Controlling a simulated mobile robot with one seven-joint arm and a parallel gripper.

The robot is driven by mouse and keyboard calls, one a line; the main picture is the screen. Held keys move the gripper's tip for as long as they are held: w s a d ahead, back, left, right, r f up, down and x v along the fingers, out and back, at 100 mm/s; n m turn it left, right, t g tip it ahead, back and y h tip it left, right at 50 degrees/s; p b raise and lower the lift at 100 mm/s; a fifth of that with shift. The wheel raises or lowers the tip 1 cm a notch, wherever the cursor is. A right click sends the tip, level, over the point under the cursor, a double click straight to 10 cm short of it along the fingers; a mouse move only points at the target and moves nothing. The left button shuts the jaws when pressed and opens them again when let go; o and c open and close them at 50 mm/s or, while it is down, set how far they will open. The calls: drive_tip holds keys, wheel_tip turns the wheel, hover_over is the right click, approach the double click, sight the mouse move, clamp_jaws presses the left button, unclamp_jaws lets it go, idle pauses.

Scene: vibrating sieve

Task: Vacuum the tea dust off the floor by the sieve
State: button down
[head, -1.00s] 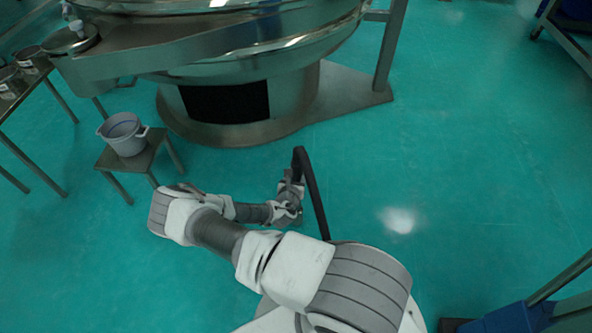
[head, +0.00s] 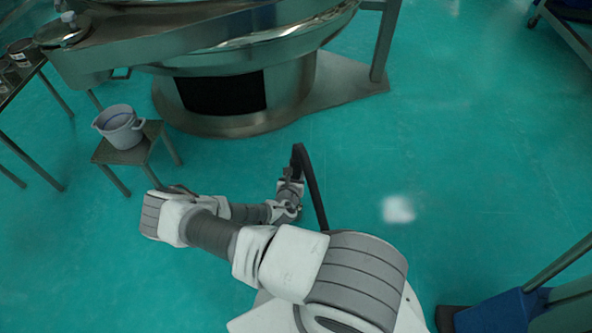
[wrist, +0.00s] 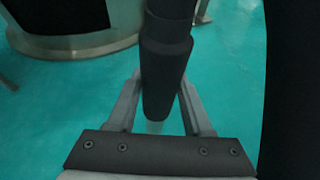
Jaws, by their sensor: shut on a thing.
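My gripper (head: 288,194) is low over the floor in front of the sieve in the head view. In the wrist view my gripper (wrist: 160,95) is shut on a dark vacuum tube (wrist: 166,55), which stands between its two fingers. The black vacuum hose (head: 312,185) arches from the gripper back towards my body. The steel sieve (head: 235,122) stands ahead on a round base with a dark panel. I cannot make out tea dust on the green floor (head: 470,150); a pale patch below the tube in the wrist view is unclear.
A small steel stool (head: 150,143) holds a grey bucket (head: 119,127) to the left. A steel table (head: 18,85) with containers stands at the far left. A blue object with a metal frame (head: 510,312) is at the lower right.

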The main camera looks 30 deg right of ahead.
drive_tip(key=w+d, duration=0.1)
drive_tip(key=d, duration=0.7)
drive_tip(key=shift+w, duration=0.2)
idle(0.4)
drive_tip(key=shift+d, duration=0.1)
idle(0.6)
drive_tip(key=s+a, duration=0.5)
drive_tip(key=s, duration=0.1)
drive_tip(key=shift+a, duration=0.35)
idle(0.9)
drive_tip(key=shift+s+d, duration=0.25)
drive_tip(key=shift+d, duration=0.65)
drive_tip(key=shift+s+d, duration=0.3)
drive_tip(key=shift+d, duration=0.65)
drive_tip(key=shift+s+d, duration=0.25)
drive_tip(key=shift+d, duration=0.65)
